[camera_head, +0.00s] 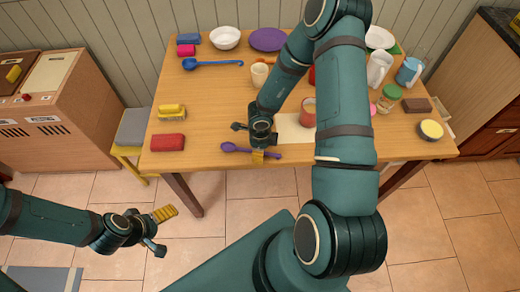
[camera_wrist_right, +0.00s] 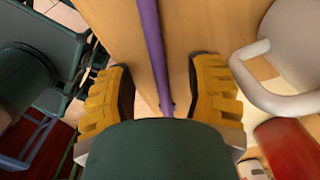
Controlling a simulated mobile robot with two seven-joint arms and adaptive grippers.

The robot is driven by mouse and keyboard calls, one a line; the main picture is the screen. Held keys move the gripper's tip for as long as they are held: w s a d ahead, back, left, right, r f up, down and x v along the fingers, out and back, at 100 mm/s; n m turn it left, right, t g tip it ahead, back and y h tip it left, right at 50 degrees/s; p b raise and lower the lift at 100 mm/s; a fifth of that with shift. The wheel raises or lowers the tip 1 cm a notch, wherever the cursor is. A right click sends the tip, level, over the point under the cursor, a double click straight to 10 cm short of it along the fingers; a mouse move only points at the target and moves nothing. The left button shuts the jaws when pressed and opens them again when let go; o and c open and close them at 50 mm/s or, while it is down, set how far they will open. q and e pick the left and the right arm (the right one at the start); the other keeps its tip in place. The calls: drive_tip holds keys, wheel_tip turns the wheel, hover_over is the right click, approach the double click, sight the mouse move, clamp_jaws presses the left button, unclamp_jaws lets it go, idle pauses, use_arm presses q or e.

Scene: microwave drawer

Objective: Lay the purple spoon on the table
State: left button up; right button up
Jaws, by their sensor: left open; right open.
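The purple spoon (camera_head: 233,148) lies at the front edge of the table (camera_head: 205,158), its bowl to the left and its handle running right. My right gripper (camera_head: 262,156) is over the handle, partly hiding it. In the right wrist view, the purple handle (camera_wrist_right: 150,48) runs between the two open yellow fingers (camera_wrist_right: 160,95), with a gap on each side. My left gripper (camera_head: 163,230) is open and empty over the floor, below the table's left front corner and away from the spoon.
A red block (camera_head: 168,142) and a yellow block (camera_head: 172,111) lie at the table's left. A blue ladle (camera_head: 212,63) lies behind them. A cream mug (camera_head: 260,74) stands farther back. Cups, a white jug (camera_head: 379,68) and a yellow-topped bowl (camera_head: 431,129) crowd the right side.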

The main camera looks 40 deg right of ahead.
drive_tip(key=o, duration=0.7)
drive_tip(key=shift+c, duration=0.2)
drive_tip(key=shift+r, duration=0.1)
wheel_tip(320, 180, up, 12)
drive_tip(key=shift+f, duration=0.2)
drive_tip(key=s+a+f+n+y, duration=0.1)
drive_tip(key=s+a+f+n, duration=0.1)
drive_tip(key=a+n, duration=0.4)
drive_tip(key=s+a+f+n+t+y, duration=0.1)
drive_tip(key=s+a+f+n, duration=0.1)
drive_tip(key=a+n, duration=0.4)
drive_tip(key=s+a+f+n+t+y, duration=0.1)
drive_tip(key=a+f+n, duration=0.3)
drive_tip(key=n, duration=0.9)
drive_tip(key=shift+s+a+f+y+b, duration=0.35)
drive_tip(key=shift+s+a, duration=0.4)
drive_tip(key=shift+a, duration=0.4)
